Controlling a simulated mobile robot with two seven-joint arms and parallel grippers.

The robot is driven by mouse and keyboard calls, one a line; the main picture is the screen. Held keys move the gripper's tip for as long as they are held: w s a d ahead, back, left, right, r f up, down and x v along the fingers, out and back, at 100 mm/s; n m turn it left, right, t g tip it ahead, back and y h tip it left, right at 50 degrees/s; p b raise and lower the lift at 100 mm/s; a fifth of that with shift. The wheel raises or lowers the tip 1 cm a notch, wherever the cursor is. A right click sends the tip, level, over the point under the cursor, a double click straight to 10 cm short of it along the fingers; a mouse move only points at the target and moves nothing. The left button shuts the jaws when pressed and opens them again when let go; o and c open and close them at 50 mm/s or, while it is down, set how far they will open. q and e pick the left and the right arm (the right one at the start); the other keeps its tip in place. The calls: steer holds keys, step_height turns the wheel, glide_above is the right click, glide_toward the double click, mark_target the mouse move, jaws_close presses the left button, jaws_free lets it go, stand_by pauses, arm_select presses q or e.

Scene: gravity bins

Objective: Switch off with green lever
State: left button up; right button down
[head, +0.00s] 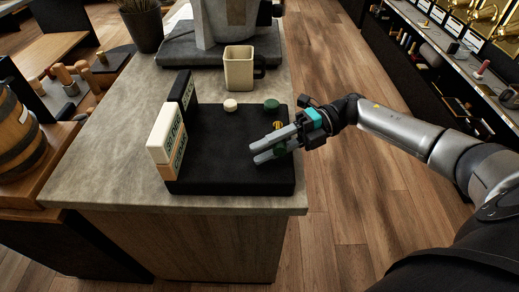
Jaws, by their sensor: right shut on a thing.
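A black board (222,172) lies on the counter, with a white round knob (230,105) and a green round knob (271,104) at its back edge. My right gripper (262,153) reaches in from the right over the board's right side. Its grey fingers are shut around a dark green part (280,149), which looks like the green lever and is mostly hidden by them. A small yellow piece (277,125) shows just behind the fingers. How the lever is tilted cannot be told. My left gripper is not in view.
White and orange lettered blocks (166,134) and a dark block (183,91) stand along the board's left edge. A beige mug (239,68) stands behind the board, before a grey machine (225,22). The counter (105,164) is clear at left. Wood floor lies right.

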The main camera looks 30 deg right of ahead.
steer(key=c, duration=0.8)
jaws_free()
steer(key=shift+c, duration=0.2)
steer(key=d+r+b, duration=0.2)
steer(key=d+b, duration=0.1)
steer(key=d, duration=1.2)
steer(key=shift+s+r, duration=0.4)
steer(key=shift+d, duration=0.1)
